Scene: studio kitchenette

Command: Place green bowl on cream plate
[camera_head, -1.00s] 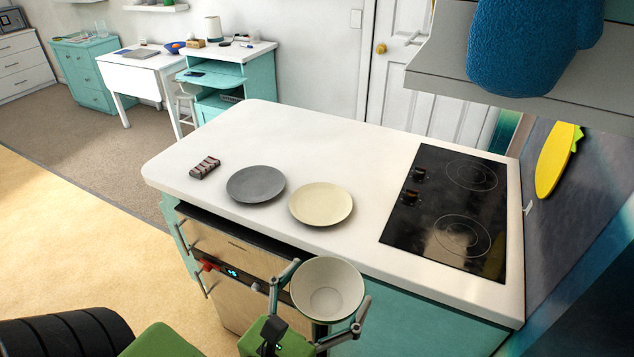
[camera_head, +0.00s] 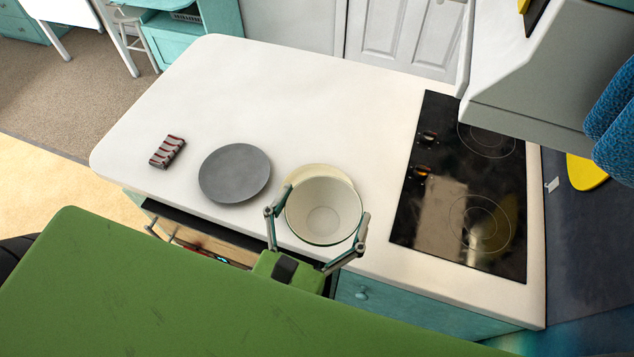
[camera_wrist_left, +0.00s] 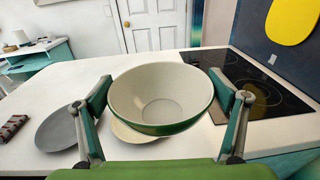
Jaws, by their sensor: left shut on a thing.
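The green bowl (camera_head: 322,211) has a pale inside, and its green outer wall shows in the left wrist view (camera_wrist_left: 160,128). My left gripper (camera_head: 318,222) is shut on the bowl, with one finger on each side; both fingers also show in the left wrist view (camera_wrist_left: 162,105). The bowl's open top faces my head camera. The cream plate (camera_head: 316,170) lies on the white counter behind the bowl, which hides most of it in the head view. In the left wrist view part of the plate (camera_wrist_left: 128,135) shows beneath the bowl. My right gripper is not in view.
A grey plate (camera_head: 234,173) lies left of the cream plate. A striped packet (camera_head: 167,152) lies farther left on the counter (camera_head: 290,90). A black hob (camera_head: 462,195) is on the right. A grey shelf or hood (camera_head: 545,85) overhangs the upper right. The counter's back is clear.

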